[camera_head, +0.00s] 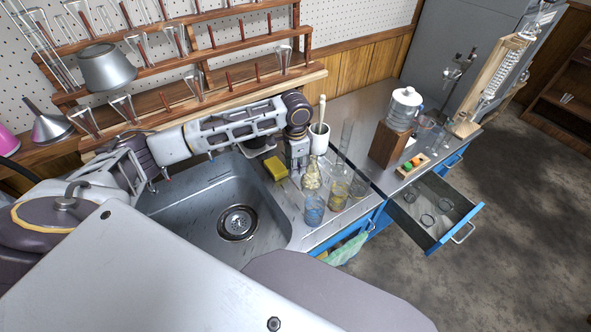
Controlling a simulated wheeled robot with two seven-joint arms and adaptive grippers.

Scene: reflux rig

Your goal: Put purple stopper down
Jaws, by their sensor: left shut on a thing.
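My left gripper (300,169) points down over the counter strip to the right of the sink, among the glassware. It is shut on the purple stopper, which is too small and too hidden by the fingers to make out. A small wooden tray (401,174) with orange and green stoppers (411,164) sits on the counter farther right, apart from the gripper. A flask with pale yellow contents (311,178) stands just below and right of the fingertips. My right gripper is not in view.
A blue-liquid beaker (314,209), a yellow-liquid beaker (338,195) and a tall glass cylinder (345,138) crowd the counter. A yellow sponge (276,168) lies by the sink (185,215). A white pot (319,138) stands behind. An open drawer (448,226) juts out right.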

